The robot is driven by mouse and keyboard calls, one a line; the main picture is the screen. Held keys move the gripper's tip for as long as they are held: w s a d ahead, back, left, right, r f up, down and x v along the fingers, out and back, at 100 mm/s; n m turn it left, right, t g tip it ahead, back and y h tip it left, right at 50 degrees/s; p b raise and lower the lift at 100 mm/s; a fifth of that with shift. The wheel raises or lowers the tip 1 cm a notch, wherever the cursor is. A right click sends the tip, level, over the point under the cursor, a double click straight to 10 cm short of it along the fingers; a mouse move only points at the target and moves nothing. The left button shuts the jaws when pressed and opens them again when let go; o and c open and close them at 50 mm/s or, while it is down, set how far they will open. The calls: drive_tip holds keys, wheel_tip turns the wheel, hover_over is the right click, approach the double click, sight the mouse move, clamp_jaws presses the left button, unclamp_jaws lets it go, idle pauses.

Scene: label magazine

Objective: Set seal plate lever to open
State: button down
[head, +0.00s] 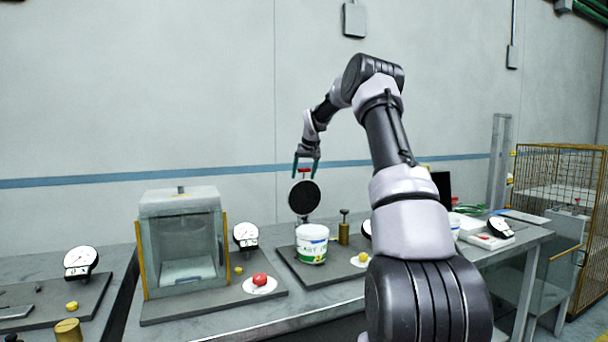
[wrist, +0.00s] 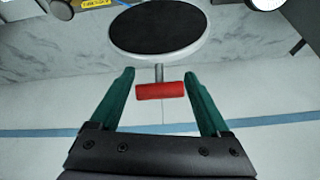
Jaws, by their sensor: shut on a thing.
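The red handle (wrist: 160,90) of the seal plate lever is a short crossbar on a thin grey stem. The stem joins a round plate (wrist: 157,30) with a dark face and pale rim. In the head view the round plate (head: 304,197) hangs just below my gripper (head: 306,168), with its dark face toward the camera. The red handle (head: 305,171) shows only in part between the fingers. The plate's pivot is not clear.
A white tub (head: 312,244) stands below the plate on a dark base. A brass post (head: 343,233) is beside it. A glass-walled box (head: 183,240), a dial gauge (head: 246,236) and a red button (head: 259,281) are to the left. A wire cage (head: 556,175) stands far right.

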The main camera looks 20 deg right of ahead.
unclamp_jaws()
drive_tip(key=shift+f, duration=0.25)
drive_tip(key=shift+r, duration=0.1)
drive_tip(key=v, duration=1)
drive_tip(key=shift+s+r, duration=0.2)
drive_tip(key=shift+r, duration=0.2)
drive_tip(key=s+a+r, duration=0.4)
drive_tip(key=s+a, duration=0.2)
drive_tip(key=s, duration=0.5)
drive_tip(key=s+a+r, duration=0.3)
drive_tip(key=s+a, duration=0.4)
drive_tip(key=s, duration=0.3)
drive_tip(key=s+a+f, duration=0.1)
drive_tip(key=s+f, duration=0.1)
drive_tip(key=s, duration=0.6)
drive_tip(key=s+a+f+m+t+y, duration=0.1)
drive_tip(key=s+a+f, duration=0.1)
drive_tip(key=s, duration=0.7)
drive_tip(key=s+a+f+m+y, duration=0.1)
drive_tip(key=s+a+f, duration=0.1)
drive_tip(key=s, duration=0.6)
drive_tip(key=shift+s+f, duration=0.4)
drive_tip(key=shift+f, duration=0.4)
